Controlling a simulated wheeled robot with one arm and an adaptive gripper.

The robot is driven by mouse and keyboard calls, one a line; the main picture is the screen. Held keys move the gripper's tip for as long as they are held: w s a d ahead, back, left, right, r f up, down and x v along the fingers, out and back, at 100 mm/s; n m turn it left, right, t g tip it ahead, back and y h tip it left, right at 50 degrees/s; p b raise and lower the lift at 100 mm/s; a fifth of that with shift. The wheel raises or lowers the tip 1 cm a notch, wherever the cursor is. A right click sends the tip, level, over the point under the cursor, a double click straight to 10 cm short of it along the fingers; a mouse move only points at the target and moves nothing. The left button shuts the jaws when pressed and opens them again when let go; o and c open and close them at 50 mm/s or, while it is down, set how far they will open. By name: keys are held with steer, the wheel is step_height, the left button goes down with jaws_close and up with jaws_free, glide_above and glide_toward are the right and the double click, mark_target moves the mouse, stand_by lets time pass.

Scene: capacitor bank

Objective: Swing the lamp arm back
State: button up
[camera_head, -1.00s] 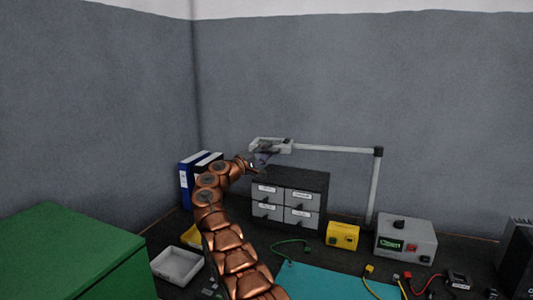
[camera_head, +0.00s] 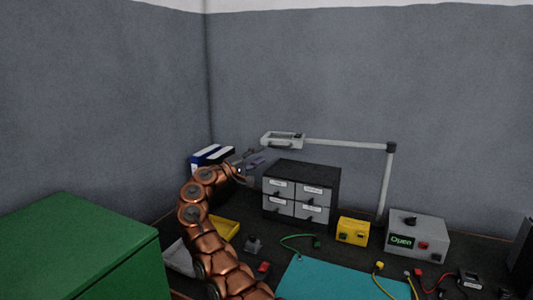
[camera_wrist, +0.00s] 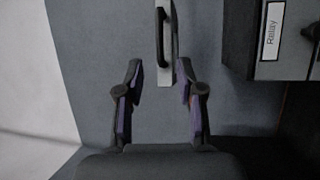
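The lamp has a pale grey head (camera_head: 283,140) at the left end of a thin horizontal arm (camera_head: 345,144). That arm meets an upright post (camera_head: 385,185) at a dark joint on the right. My gripper (camera_head: 259,160) is just below and left of the lamp head. In the wrist view my gripper (camera_wrist: 160,76) has its two fingers spread apart with nothing clasped. A pale part of the lamp (camera_wrist: 172,62) with a black handle (camera_wrist: 160,35) shows ahead of the fingers, nearer the right fingertip. Contact cannot be told.
A drawer cabinet (camera_head: 312,173) stands below the lamp arm, right of my gripper. Blue and black binders (camera_head: 211,154) stand behind my arm. A yellow box (camera_head: 353,231) and a grey instrument (camera_head: 417,235) sit near the post. A green cabinet (camera_head: 80,245) fills the front left.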

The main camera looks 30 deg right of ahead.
steer(key=shift+v, duration=1)
